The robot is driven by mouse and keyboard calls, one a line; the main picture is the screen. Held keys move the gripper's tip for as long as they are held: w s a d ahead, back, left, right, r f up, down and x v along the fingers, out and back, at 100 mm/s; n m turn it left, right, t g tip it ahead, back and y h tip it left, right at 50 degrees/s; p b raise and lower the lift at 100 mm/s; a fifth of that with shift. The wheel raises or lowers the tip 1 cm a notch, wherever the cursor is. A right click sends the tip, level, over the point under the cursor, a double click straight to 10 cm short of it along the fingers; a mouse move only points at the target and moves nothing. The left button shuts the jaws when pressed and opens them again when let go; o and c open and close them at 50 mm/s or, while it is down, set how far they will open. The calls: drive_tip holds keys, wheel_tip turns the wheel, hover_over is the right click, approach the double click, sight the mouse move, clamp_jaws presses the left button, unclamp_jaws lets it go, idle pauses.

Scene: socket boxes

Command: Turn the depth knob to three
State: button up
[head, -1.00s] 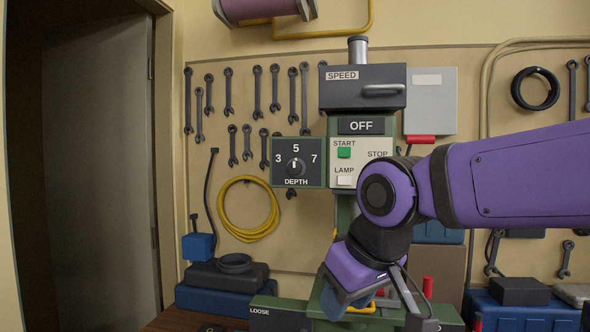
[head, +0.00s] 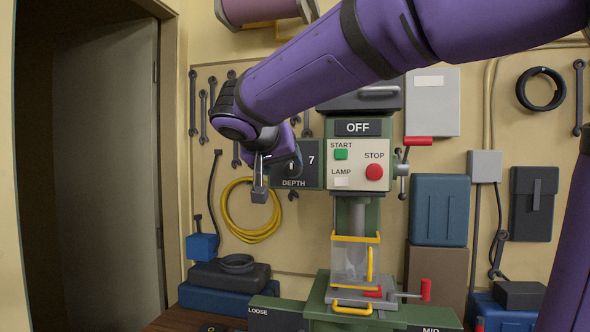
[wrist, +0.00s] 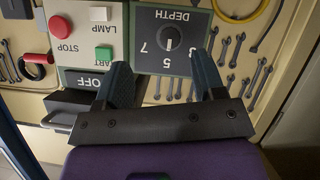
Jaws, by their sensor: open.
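The dark depth panel (head: 312,174) is on the green machine's left side, labelled DEPTH. In the head view my gripper covers its left part, with the 3 and 5. The round black depth knob (wrist: 170,38) shows upside down in the wrist view; its pale mark points roughly toward the 5. In the head view the knob (head: 293,166) is partly hidden. My gripper (head: 260,188) is in front of the panel's left side. In the wrist view my gripper (wrist: 160,60) is open and empty, its fingers on either side below the knob. I see no contact with the knob.
Right of the panel are the green START button (head: 341,154), red STOP button (head: 374,172) and LAMP switch (head: 342,182). A red-handled lever (head: 418,141) sticks out at the machine's right. A yellow cable coil (head: 250,225) hangs below left. Wrenches line the wall.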

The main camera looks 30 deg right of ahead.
sight(291, 169)
drive_tip(key=shift+m+t+h, duration=0.3)
drive_tip(key=shift+m+t, duration=0.1)
drive_tip(key=w+d, duration=0.2)
drive_tip(key=w, duration=0.1)
drive_tip(key=w+d+f, duration=0.1)
drive_tip(key=w+d, duration=0.2)
drive_tip(key=w+d+f, duration=0.1)
drive_tip(key=w+d, duration=0.1)
drive_tip(key=w, duration=0.1)
drive_tip(key=shift+d, duration=0.25)
drive_tip(key=c, duration=0.9)
